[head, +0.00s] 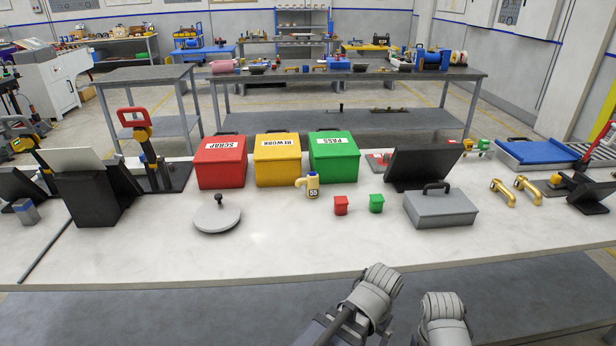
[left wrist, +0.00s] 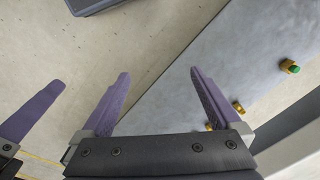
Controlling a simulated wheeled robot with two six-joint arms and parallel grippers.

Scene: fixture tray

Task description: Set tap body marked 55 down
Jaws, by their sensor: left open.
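The tap body marked 55 (head: 313,185), cream with a yellow-brown side and a dark label, stands upright on the white bench in front of the gap between the yellow and green boxes. No gripper touches it. My left gripper (left wrist: 159,71) is open and empty in the left wrist view, away from the tap body, with floor and a grey surface beyond its fingers. One purple finger of what looks like my right gripper (left wrist: 32,115) shows at the left edge of that view; its other finger is out of frame. Grey parts of my arms show low in the head view.
Red SCRAP (head: 220,162), yellow REWORK (head: 277,160) and green PASS (head: 333,157) boxes stand behind. The front bench strip is clear.

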